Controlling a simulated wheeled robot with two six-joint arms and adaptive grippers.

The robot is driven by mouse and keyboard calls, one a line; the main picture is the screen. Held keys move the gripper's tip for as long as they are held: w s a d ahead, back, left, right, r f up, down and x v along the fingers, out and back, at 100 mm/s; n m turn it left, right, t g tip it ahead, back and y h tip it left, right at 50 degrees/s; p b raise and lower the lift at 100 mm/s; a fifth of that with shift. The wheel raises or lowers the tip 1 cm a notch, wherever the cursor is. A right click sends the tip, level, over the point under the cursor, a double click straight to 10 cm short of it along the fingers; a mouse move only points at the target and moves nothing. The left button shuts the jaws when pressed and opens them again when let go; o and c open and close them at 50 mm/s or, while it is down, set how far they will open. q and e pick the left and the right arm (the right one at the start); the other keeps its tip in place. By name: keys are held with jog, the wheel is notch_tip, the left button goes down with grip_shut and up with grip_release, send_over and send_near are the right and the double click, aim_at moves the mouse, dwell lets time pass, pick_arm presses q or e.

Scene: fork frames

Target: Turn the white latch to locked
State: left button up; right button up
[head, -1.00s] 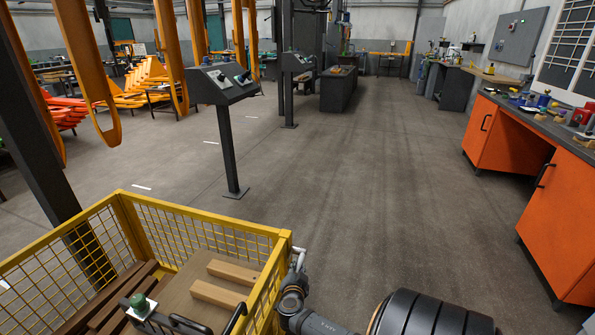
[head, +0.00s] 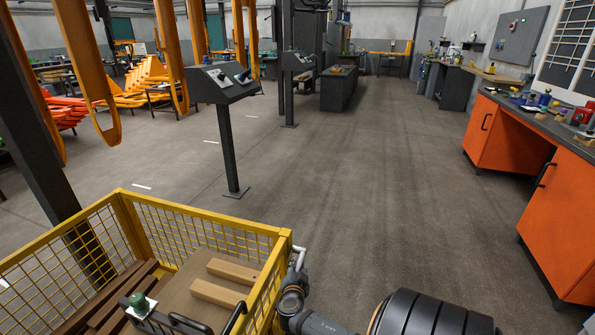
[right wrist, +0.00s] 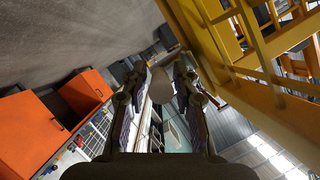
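The white latch (head: 299,253) is a small pale bent piece at the near right corner of the yellow mesh cage (head: 283,262). Its exact turn angle is too small to tell. My right gripper (head: 297,272) is right by it, at the cage's outer side, and partly covers it. In the right wrist view, the two fingers of my right gripper (right wrist: 160,80) stand apart. A rounded, shaded, tan-grey piece (right wrist: 160,92) shows between them; I cannot tell whether it is the latch. No firm contact with it can be seen. My left gripper is not in view.
The cage holds wooden blocks (head: 232,271), dark planks and a green knob (head: 138,301) on a white plate. A control pedestal (head: 231,150) stands beyond. Orange cabinets (head: 567,215) line the right side. The floor (head: 390,190) between is clear.

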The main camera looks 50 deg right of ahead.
jog(key=v, duration=1.1)
jog(key=shift+s+a, duration=0.2)
jog(key=shift+a, duration=0.2)
jog(key=s+a+f+n+g+y, duration=0.2)
jog(key=s+a+f+n+y, duration=0.3)
jog(key=f, duration=0.4)
jog(key=s+a+f+n+g+y, duration=0.2)
jog(key=s+a+f+n+y, duration=0.15)
jog(key=a+f+n, duration=0.4)
jog(key=s+a+f+n+g+y, duration=0.25)
jog(key=s+f+n, duration=0.3)
jog(key=f, duration=0.65)
pick_arm(q)
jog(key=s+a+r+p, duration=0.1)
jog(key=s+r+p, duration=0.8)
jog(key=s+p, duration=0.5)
jog(key=p, duration=0.7)
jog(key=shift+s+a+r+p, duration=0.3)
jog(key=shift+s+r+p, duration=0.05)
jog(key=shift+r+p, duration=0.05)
pick_arm(e)
jog(key=s+r+n, duration=0.1)
jog(key=s+r, duration=0.9)
jog(key=s, duration=0.4)
jog(key=shift+d, duration=0.35)
